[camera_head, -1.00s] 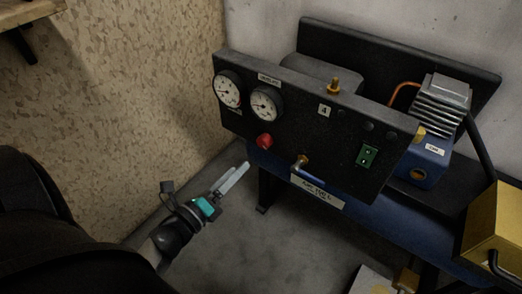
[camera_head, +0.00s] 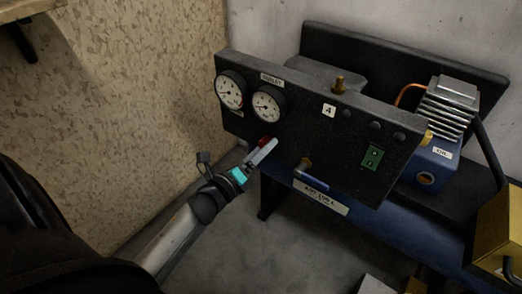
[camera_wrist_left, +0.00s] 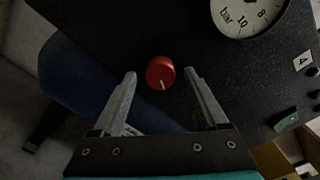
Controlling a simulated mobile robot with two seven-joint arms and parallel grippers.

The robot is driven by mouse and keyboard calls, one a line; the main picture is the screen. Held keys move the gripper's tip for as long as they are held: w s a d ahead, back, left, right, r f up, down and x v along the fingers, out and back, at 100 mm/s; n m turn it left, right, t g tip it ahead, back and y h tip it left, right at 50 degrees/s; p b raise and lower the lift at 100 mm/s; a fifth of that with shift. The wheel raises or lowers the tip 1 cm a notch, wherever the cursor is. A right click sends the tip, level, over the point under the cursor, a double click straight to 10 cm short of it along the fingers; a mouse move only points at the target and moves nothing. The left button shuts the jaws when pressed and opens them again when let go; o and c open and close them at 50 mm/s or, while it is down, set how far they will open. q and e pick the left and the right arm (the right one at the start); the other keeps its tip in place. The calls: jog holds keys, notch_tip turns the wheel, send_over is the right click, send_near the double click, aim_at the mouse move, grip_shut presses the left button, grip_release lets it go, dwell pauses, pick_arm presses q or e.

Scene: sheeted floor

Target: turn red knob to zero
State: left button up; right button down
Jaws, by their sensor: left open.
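The red knob (camera_wrist_left: 160,72) sits on the black panel (camera_wrist_left: 110,30) below the gauges. In the left wrist view a pale pointer line on its face points down the picture, slightly right. In the head view the knob (camera_head: 265,141) is partly hidden behind my left gripper (camera_head: 268,150). The fingers of my left gripper (camera_wrist_left: 160,75) are open. The knob shows between and just beyond the fingertips, with a gap on each side; I see no contact. My right gripper is not in view.
Two round gauges (camera_head: 230,90) (camera_head: 268,104) are above the knob. A blue-handled brass valve (camera_head: 311,178) and a green switch (camera_head: 372,157) are to its right. A blue tank (camera_head: 360,222) lies below the panel. A yellow box (camera_head: 497,235) stands at the right. The wall is close on the left.

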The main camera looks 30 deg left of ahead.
pick_arm(q)
grip_shut()
dwell(0.5)
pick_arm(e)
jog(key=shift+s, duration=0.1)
